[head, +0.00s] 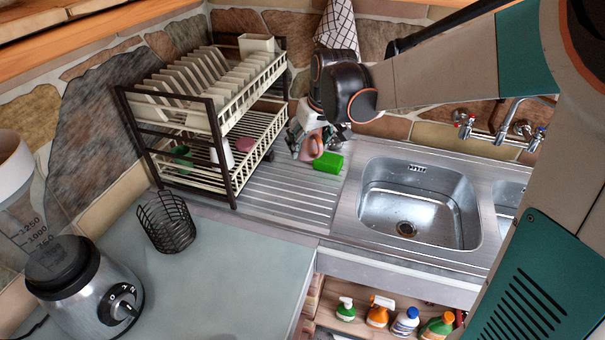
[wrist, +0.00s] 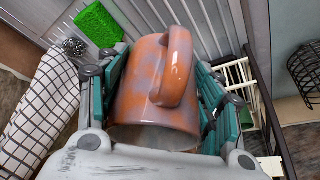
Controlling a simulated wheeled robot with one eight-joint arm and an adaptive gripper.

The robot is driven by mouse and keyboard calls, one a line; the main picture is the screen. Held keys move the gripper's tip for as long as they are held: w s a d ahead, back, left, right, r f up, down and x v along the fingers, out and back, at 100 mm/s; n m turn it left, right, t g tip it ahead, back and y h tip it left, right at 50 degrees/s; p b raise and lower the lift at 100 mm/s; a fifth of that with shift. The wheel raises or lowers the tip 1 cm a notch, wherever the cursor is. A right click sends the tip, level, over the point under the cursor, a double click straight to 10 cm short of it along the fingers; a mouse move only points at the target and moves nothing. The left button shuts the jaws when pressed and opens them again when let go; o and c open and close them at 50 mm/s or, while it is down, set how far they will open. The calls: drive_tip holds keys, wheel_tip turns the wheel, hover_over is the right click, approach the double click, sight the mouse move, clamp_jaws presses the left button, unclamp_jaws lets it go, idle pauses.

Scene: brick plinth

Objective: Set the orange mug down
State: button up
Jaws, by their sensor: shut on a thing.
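The orange mug (wrist: 148,90) has mottled orange and grey sides and lies between the two finger pads of my gripper (wrist: 165,95) in the wrist view. Its handle faces the wrist camera. In the head view the mug (head: 314,146) shows small and partly hidden beside my gripper (head: 306,142), above or on the ribbed drainboard (head: 290,195) near the dish rack. I cannot tell whether the mug touches the drainboard. My gripper is shut on the mug.
A green sponge (head: 328,162) lies right beside the mug. A two-tier dish rack (head: 222,140) with plates and cups stands to the left. The sink (head: 420,200) is to the right. The front part of the drainboard is clear. A checked cloth (head: 338,27) hangs behind.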

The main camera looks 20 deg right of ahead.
wheel_tip(320, 180, down, 17)
drive_tip(key=b, duration=0.5)
drive_tip(key=o, duration=1.3)
drive_tip(key=shift+f, duration=0.1)
